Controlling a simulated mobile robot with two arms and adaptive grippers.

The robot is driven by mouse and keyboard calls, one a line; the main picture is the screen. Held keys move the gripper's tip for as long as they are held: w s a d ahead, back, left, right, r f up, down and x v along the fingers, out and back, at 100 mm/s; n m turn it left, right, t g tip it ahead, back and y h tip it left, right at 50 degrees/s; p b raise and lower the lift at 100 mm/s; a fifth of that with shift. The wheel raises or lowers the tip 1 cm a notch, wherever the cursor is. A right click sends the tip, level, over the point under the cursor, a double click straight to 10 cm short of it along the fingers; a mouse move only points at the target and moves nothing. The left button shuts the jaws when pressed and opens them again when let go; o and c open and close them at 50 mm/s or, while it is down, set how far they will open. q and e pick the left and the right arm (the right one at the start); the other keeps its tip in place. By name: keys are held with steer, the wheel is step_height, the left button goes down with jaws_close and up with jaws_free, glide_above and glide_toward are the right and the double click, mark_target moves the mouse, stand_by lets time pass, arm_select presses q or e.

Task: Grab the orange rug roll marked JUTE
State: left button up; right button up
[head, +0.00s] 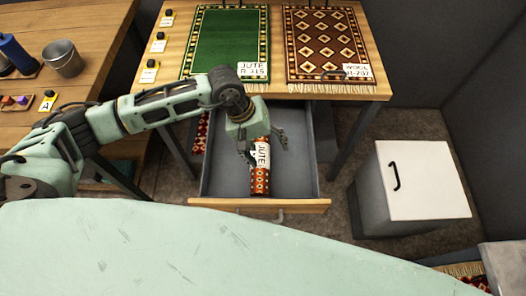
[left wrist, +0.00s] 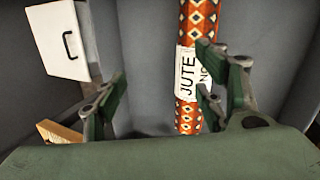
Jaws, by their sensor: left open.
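The orange patterned rug roll (head: 260,181) with a white JUTE label lies in the open drawer (head: 219,175) under the table. It also shows in the left wrist view (left wrist: 195,25), running from the top down to between my fingers, near the right one. My left gripper (head: 265,143) is open over the roll; in the left wrist view its fingers (left wrist: 160,103) stand apart. It covers part of the roll in the head view, and I cannot tell whether a finger touches it. My right gripper is not in view.
A green rug (head: 225,45) and a brown diamond-pattern rug (head: 327,45) lie on the table above the drawer. A white-topped box (head: 425,180) stands on the floor at right. A metal bucket (head: 63,59) stands on the left bench. The drawer walls surround the roll.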

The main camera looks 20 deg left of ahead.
mark_target(258, 153)
arm_select(q)
steer(key=shift+m+y, duration=0.5)
steer(key=shift+y, duration=0.4)
steer(key=a, duration=0.1)
steer(key=w+a+f, duration=0.1)
steer(key=a, duration=0.2)
steer(key=shift+w+f, duration=0.15)
steer(key=shift+x, duration=0.85)
steer(key=shift+f+p, duration=0.35)
steer(key=shift+p, duration=0.05)
steer(key=p+x, duration=0.1)
steer(key=x, duration=0.3)
steer(key=shift+a, duration=0.2)
steer(key=shift+f, duration=0.45)
steer(key=shift+d+r, duration=0.1)
steer(key=c, duration=1.4)
